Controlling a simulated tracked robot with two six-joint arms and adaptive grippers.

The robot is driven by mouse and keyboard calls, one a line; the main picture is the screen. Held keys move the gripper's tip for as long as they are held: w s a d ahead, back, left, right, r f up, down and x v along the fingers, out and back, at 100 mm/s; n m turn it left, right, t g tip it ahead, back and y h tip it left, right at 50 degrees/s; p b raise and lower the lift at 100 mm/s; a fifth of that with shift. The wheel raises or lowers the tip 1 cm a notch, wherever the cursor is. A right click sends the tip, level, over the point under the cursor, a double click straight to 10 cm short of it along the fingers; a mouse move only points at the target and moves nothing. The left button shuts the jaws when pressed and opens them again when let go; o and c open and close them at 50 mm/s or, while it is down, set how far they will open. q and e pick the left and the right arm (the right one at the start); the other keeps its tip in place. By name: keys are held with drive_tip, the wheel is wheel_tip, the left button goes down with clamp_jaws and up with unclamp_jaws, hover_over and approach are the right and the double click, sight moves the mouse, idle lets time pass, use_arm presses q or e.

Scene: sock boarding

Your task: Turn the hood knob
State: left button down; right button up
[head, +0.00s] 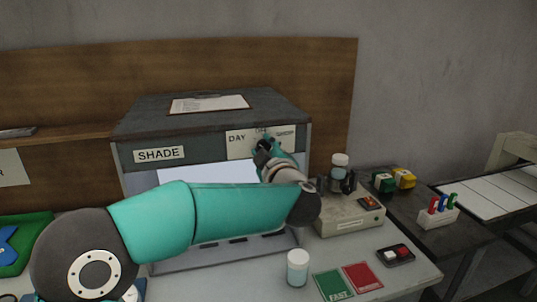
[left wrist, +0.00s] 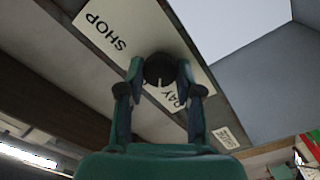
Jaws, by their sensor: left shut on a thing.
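The hood (head: 215,118) is a dark grey box with a lit opening, standing at the back of the bench. A white label plate on its front reads DAY at left and SHOP at right, with a middle word partly covered. My left gripper (head: 264,146) reaches up to this plate. In the left wrist view my left gripper (left wrist: 158,75) has its two fingers closed around the round dark knob (left wrist: 159,68). A pale pointer line on the knob lies toward the DAY side. In the head view the gripper mostly hides the knob. My right gripper is not seen.
My left arm crosses before the hood opening.

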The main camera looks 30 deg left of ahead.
use_arm(q)
drive_tip(key=shift+a+r, duration=0.15)
drive_tip(key=c, duration=0.8)
unclamp_jaws()
drive_tip(key=shift+a, duration=0.1)
drive_tip(key=shift+d+f, duration=0.2)
drive_tip(key=v, duration=1.1)
drive_tip(key=shift+s+d, duration=0.25)
drive_tip(key=shift+d, duration=0.1)
